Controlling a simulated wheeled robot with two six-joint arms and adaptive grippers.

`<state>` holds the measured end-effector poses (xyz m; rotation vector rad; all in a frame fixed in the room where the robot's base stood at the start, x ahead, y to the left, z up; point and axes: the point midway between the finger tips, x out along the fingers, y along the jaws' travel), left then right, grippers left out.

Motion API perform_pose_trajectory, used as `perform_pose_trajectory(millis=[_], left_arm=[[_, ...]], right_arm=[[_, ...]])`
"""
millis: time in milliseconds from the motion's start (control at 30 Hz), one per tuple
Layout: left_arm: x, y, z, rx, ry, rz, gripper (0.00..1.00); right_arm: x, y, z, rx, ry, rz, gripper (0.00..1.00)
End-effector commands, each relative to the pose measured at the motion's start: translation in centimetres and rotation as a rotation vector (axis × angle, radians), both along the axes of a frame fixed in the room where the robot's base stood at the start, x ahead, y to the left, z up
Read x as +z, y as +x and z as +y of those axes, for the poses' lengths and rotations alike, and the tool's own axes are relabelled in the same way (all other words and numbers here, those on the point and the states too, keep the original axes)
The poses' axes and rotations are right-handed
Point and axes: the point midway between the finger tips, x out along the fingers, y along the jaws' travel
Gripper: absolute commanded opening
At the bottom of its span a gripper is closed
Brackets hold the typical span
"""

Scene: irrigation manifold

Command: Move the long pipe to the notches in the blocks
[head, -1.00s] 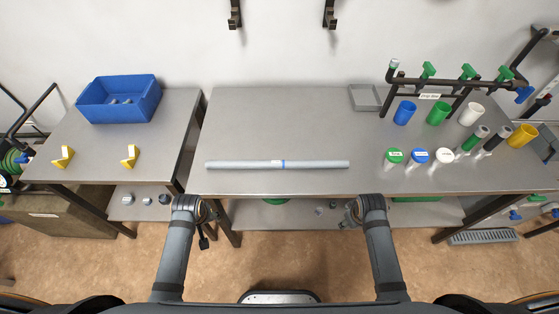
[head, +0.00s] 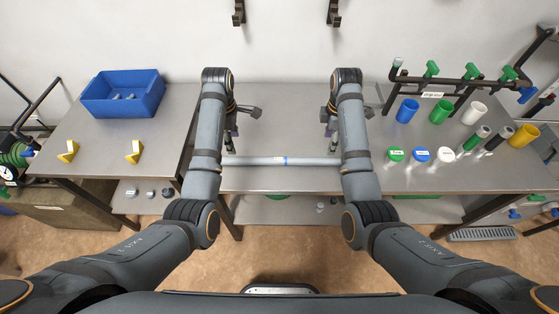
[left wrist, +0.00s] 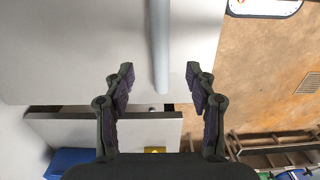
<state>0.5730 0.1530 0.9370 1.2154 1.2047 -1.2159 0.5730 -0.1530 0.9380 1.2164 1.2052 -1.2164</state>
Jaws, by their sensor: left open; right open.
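The long grey pipe (head: 310,162) with a blue band lies across the middle table; my forearms hide its ends in the head view. Two yellow notched blocks (head: 67,151) (head: 135,151) stand apart on the left table. My left gripper (head: 233,130) is open above the table near the pipe's left end. In the left wrist view, the pipe (left wrist: 160,45) appears between its open fingers (left wrist: 159,72), with no visible contact. My right gripper (head: 330,128) is open over the table near the pipe's right end. A yellow block (left wrist: 154,150) shows partly in the left wrist view.
A blue bin (head: 123,95) stands behind the blocks. A gap separates the left table (head: 100,135) from the middle table (head: 280,183). Right of the pipe are several coloured cups and caps (head: 421,154) and a dark manifold with green valves (head: 460,84).

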Motion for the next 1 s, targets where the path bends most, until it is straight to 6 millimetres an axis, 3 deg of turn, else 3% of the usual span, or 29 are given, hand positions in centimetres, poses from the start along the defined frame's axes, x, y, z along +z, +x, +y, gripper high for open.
perform_pose_trajectory(millis=[367,800,1000], left_arm=[[-0.3,0.0,-0.1,0.01,0.001,0.004,0.56],[-7.6,0.0,0.0,0.009,0.001,0.006,0.56],[-9.8,0.0,-0.1,0.009,0.001,0.003,0.56]], right_arm=[[-0.3,0.1,0.1,0.011,-0.001,0.004,0.56],[-7.6,0.0,0.1,0.01,-0.001,0.006,0.56],[-9.8,0.0,0.1,0.01,-0.001,0.003,0.56]])
